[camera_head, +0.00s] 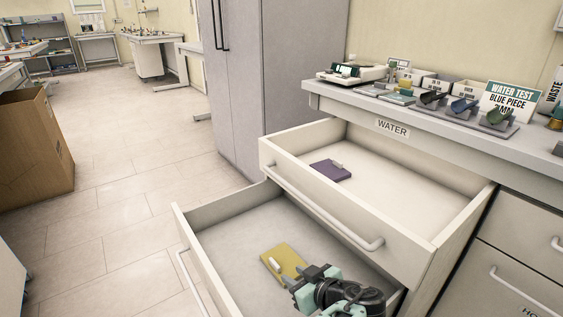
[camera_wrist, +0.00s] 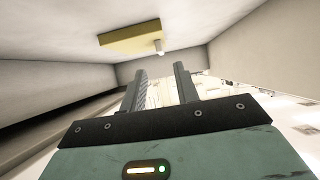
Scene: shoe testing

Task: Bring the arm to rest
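My gripper (camera_head: 303,276) is over the lower open drawer (camera_head: 186,220) at the bottom of the head view. Its two fingers stand apart with nothing between them, seen also in the wrist view (camera_wrist: 160,75). A yellow flat piece (camera_head: 283,260) with a white knob lies on the drawer floor, just beyond and left of the fingertips. The same yellow piece shows in the wrist view (camera_wrist: 125,40), clear of the fingers. My arm hides part of the lower drawer.
The upper drawer (camera_head: 340,230), labelled WATER above, is open and holds a purple piece (camera_head: 331,170). The counter (camera_head: 450,124) above carries test gear and signs. A grey cabinet (camera_head: 235,90) stands behind. A cardboard box (camera_head: 35,145) is at left; the floor between is clear.

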